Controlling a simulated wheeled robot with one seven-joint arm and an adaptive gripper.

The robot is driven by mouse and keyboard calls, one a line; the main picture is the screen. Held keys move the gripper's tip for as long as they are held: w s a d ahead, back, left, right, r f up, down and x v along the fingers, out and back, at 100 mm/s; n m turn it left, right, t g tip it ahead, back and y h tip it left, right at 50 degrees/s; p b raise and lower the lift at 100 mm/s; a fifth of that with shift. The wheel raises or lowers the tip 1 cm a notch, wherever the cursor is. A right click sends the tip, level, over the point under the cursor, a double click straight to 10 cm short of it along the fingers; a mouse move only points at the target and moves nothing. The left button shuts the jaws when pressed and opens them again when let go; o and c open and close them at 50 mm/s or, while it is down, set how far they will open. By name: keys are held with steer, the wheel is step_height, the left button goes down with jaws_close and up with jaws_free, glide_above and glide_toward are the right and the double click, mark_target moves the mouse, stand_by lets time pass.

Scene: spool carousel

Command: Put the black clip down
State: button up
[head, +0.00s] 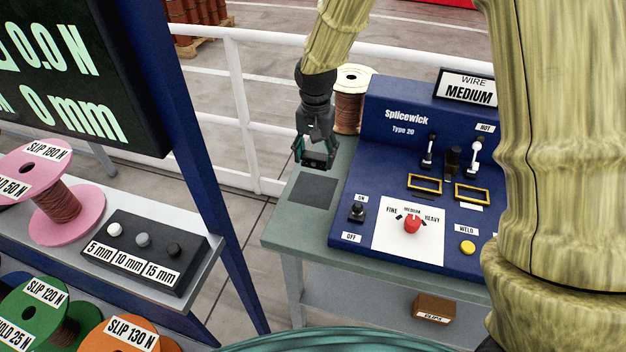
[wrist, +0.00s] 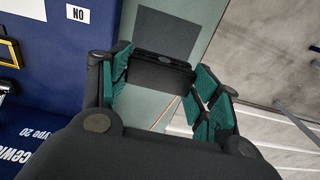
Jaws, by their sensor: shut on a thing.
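My gripper (head: 315,158) hangs over the left end of the green-grey bench (head: 280,232), above and near the back edge of a dark grey square patch (head: 312,190). In the wrist view my gripper (wrist: 160,80) has its green-padded fingers shut on the black clip (wrist: 160,70), a dark bar that spans between the fingertips. The dark patch (wrist: 168,32) shows just beyond the clip in that view, and it is bare. In the head view the clip is small and hard to tell from the dark fingers.
The blue Splicewick machine (head: 395,115), with levers and a red knob (head: 412,224), stands right of the patch. A copper wire spool (head: 350,98) stands behind my gripper. A box of clips (head: 434,308) sits on the lower shelf. A rack with spools (head: 65,205) is at left.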

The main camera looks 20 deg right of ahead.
steer(key=f, duration=0.2)
steer(key=w+f+p, duration=0.1)
steer(key=f, duration=0.2)
steer(key=shift+w+f, duration=0.25)
steer(key=shift+f, duration=0.05)
steer(key=shift+s+f+p, duration=0.3)
steer(key=shift+s+p, duration=0.05)
steer(key=shift+s, duration=0.1)
steer(key=f, duration=0.1)
steer(key=f+p, duration=0.1)
steer(key=f, duration=0.1)
steer(key=shift+w, duration=0.2)
steer(key=shift+f, duration=0.6)
steer(key=shift+s+f, duration=0.1)
steer(key=o, duration=1.1)
steer(key=shift+c, duration=0.2)
steer(key=shift+r+b, duration=2)
steer(key=shift+r, duration=4.15)
